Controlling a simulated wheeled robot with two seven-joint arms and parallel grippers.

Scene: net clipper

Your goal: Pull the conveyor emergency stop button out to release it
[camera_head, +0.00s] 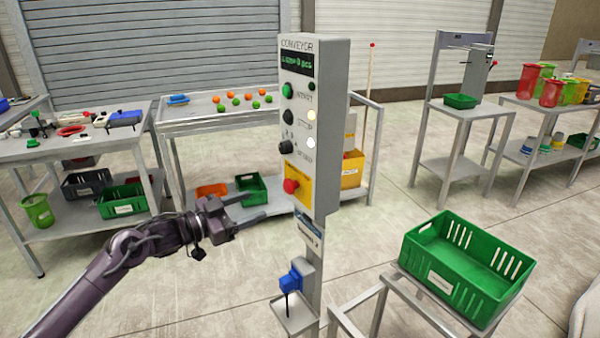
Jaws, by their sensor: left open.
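The conveyor control box (323,130) stands upright on a grey post in the middle of the head view. The red emergency stop button (290,186) sits on a yellow plate (300,188) low on its front face. My left gripper (262,205) is to the left of the button and a little below it in the picture. Its two fingers are spread and point right, with nothing between them. The gap in depth between fingers and button is hard to tell. I cannot see my right gripper.
A blue device (291,280) is mounted low on the post. A green crate (468,266) rests on a grey stand at the right. A table with orange and green balls (240,98) is behind, and a cluttered workbench (75,145) is at the left.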

